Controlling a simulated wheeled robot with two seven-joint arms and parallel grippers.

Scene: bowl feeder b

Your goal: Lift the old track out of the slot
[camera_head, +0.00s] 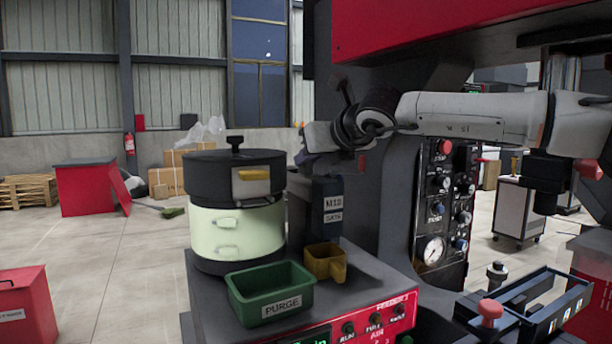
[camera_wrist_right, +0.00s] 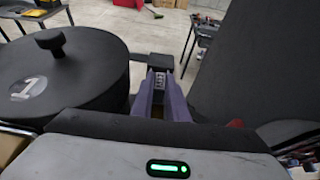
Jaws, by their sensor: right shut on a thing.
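The bowl feeder, with a dark lidded bowl (camera_head: 235,176) on a cream base (camera_head: 238,230), stands on a dark-topped stand. A dark upright block labelled MID GATE (camera_head: 328,205) stands right of it. My right gripper (camera_head: 312,160) reaches in from the right above this block, beside the bowl. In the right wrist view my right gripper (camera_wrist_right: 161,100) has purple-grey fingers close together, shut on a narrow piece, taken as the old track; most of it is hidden. The lidded bowl (camera_wrist_right: 62,75) is left of the fingers. The slot is not clearly visible. My left gripper is out of view.
A green PURGE tray (camera_head: 271,292) and a yellow scoop-like cup (camera_head: 325,262) sit in front on the stand. A dark machine column with a gauge panel (camera_head: 445,205) rises close on the right. A dark rail frame (camera_head: 530,305) lies at lower right.

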